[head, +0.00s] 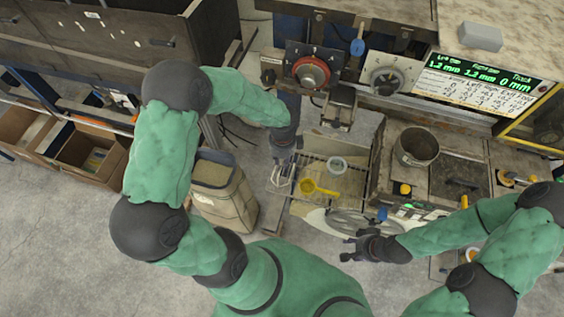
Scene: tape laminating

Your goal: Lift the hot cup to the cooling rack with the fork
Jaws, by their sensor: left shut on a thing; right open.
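My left gripper (285,155) is shut on a thin wire-like tool (281,180), which looks like the fork. It hangs at the left edge of a shallow tray with dark bars (318,143), which may be the cooling rack. A larger grey metal pot (417,146) stands on the bench to the right. I cannot tell which is the hot cup. My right gripper (355,247) is open and empty, below the tray.
A yellow ladle (318,187) lies on the tray near the pale cup. A tall bin (224,196) stands left of the tray. A machine with a red dial (311,72) and a lit display (486,77) are behind. Grey floor is clear in front.

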